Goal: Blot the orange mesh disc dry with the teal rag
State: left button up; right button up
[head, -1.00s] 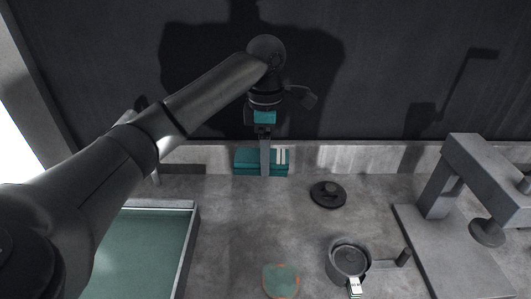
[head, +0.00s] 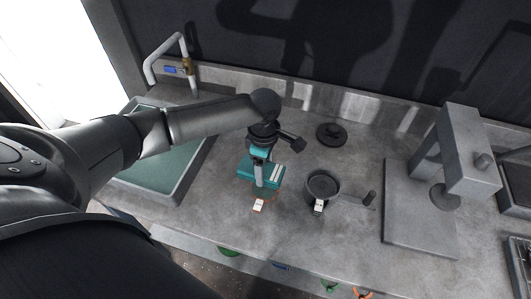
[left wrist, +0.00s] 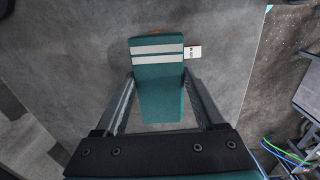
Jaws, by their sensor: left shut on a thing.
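The teal rag (head: 245,173), a folded pad with two white stripes, is held in my left gripper (head: 260,184). In the left wrist view the rag (left wrist: 158,85) sits between the two fingers, which press on its sides. The rag is low over the worktop and covers nearly all of the orange mesh disc. Only a sliver of orange (left wrist: 155,33) shows past the rag's far edge, and a white tag (head: 258,205) lies beside the rag. I cannot tell whether the rag touches the disc. My right gripper is not in view.
A dark pan (head: 322,184) with a handle and tag stands close to the right of the rag. A black lid (head: 331,134) lies behind it. A grey stand (head: 420,215) is farther right. A sink (head: 163,177) with a tap is at left. The worktop's front edge is near.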

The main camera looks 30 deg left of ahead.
pick_arm(q)
jog(key=shift+w+a, duration=0.1)
jog(key=shift+r+p, duration=0.1)
jog(key=shift+p, duration=0.75)
jog(key=b, duration=0.2)
send_over(264, 187)
notch_tip(264, 187, down, 4)
jog(key=shift+f, duration=0.55)
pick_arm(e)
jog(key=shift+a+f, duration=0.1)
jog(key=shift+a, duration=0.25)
pick_arm(q)
jog(key=shift+f, duration=0.65)
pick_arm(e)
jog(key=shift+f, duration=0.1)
